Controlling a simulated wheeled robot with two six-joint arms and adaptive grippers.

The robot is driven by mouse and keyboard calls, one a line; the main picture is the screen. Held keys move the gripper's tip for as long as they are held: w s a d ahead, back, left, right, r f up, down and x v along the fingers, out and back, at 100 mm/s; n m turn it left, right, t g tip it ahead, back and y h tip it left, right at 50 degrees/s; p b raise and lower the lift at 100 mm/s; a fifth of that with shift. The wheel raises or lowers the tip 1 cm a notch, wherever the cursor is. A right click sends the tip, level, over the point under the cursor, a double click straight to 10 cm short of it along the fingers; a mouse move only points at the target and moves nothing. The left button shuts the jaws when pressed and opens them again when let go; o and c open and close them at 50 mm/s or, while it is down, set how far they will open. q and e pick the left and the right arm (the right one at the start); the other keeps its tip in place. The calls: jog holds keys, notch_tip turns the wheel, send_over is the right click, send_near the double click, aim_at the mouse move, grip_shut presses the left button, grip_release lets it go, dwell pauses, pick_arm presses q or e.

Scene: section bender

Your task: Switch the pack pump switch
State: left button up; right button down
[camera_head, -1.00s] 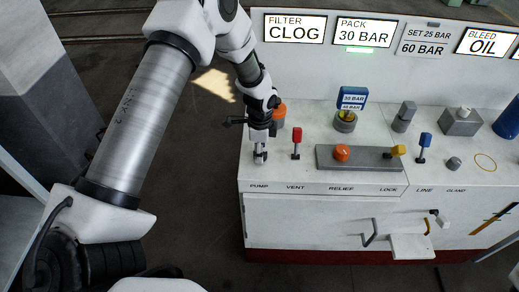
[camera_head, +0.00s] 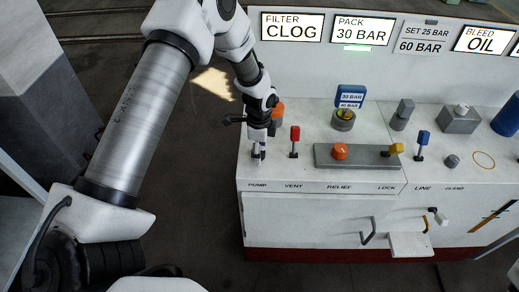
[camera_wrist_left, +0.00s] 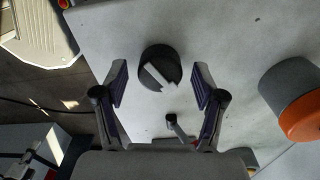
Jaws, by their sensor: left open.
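My left gripper (camera_head: 258,152) is over the left end of the white console top, just behind the PUMP label (camera_head: 258,185). The wrist view shows its two fingers (camera_wrist_left: 160,84) open and apart. Between them is a round black knob (camera_wrist_left: 172,61) with a pale bar handle set at a slant, likely the pump switch. No finger visibly touches it. A small grey lever (camera_wrist_left: 178,128) stands nearer the palm. In the head view the gripper largely hides the switch. The PACK display (camera_head: 361,31) reads 30 BAR with a green light under it. My right gripper is not in view.
A red VENT lever (camera_head: 295,135) stands close to the right of the gripper. An orange-topped grey cylinder (camera_wrist_left: 297,95) is beside the gripper in the wrist view. An orange RELIEF knob (camera_head: 340,151) and yellow LOCK lever (camera_head: 396,149) sit on a grey plate farther right.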

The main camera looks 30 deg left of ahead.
pick_arm(q)
notch_tip(320, 180, up, 12)
dwell(0.3)
jog(key=shift+f, duration=0.1)
dwell(0.3)
